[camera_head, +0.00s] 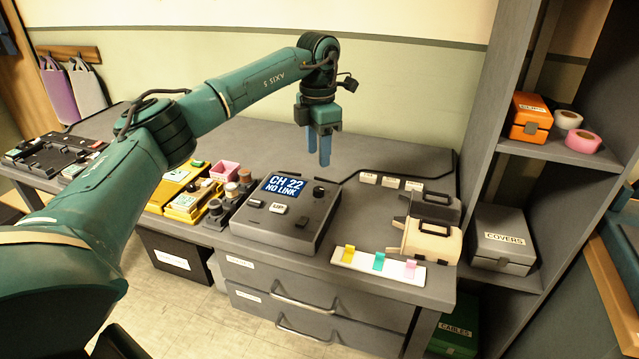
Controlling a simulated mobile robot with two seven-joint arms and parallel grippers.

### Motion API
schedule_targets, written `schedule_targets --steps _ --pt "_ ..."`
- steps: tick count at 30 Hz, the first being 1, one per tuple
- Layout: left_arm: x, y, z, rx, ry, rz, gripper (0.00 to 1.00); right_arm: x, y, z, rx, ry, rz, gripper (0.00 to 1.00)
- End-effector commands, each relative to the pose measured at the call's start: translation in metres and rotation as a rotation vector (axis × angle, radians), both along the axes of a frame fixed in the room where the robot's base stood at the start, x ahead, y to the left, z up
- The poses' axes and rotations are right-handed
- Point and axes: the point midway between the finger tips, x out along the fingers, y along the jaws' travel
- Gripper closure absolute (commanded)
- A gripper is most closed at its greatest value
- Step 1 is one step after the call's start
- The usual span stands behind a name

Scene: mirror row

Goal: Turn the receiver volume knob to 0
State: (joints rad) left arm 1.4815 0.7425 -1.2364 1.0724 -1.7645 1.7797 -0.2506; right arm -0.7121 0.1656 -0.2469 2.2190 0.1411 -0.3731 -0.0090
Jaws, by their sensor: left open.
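The receiver (283,222) is a dark grey box with a sloped top near the middle of the table. Its blue display reads "CH 22 NO LINK". A round black knob (319,192) sits right of the display; its setting is too small to read. A dark knob or button and an "UP" key lie below the display, and another small dark control is at the lower right. My left gripper (320,158) points down with blue fingers, open and empty. It hangs above and behind the receiver, near the knob in the picture, apart from it. My right gripper is not in view.
A white strip with coloured tabs (400,268) and holders (432,241) stand right of the receiver. Yellow devices (183,205) and a pink box (224,171) stand left. A shelf unit (487,150) rises at the right. Bare table (262,135) lies behind the receiver.

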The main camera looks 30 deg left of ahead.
Motion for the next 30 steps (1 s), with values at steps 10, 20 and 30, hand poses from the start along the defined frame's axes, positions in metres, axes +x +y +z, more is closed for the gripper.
schedule_targets --steps 10,20,30 --pt "-0.001 0.0 -0.071 -0.001 0.002 0.0 0.55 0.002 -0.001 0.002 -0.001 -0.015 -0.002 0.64" --pt "0.0 0.0 -0.093 -0.002 -0.001 -0.001 0.55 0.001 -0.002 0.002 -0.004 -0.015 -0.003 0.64" --pt "0.0 -0.001 -0.092 -0.002 -0.001 -0.001 0.66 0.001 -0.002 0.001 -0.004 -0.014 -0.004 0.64"
